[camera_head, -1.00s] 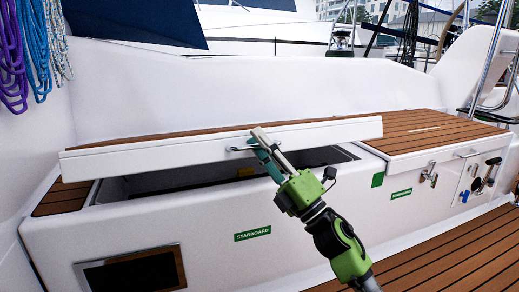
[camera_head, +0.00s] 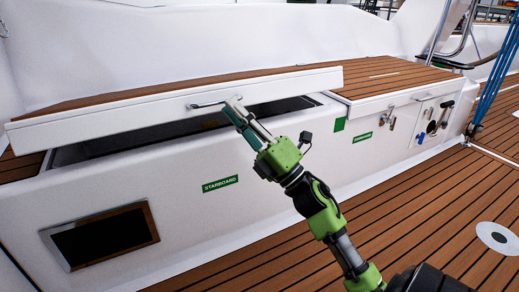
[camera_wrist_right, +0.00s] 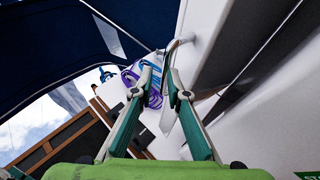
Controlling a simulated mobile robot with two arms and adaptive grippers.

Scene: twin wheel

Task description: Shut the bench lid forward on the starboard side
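The bench lid (camera_head: 140,108), white-edged with a teak top, is raised a little at its front, leaving a dark gap (camera_head: 160,132) above the white bench (camera_head: 150,175). A green STARBOARD label (camera_head: 220,183) is on the bench front. A metal handle (camera_head: 207,104) sits on the lid's front edge. My right gripper (camera_head: 233,103) is at the handle's right end. In the right wrist view its fingertips (camera_wrist_right: 160,70) are apart, close to the handle (camera_wrist_right: 177,43); whether they touch it is unclear. My left gripper is not in view.
A shut teak-topped section (camera_head: 390,80) with latches and knobs adjoins on the right. A dark framed window (camera_head: 100,237) is low on the bench front. Teak deck (camera_head: 430,210) lies clear in front, with blue ropes (camera_head: 495,80) hanging at the far right.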

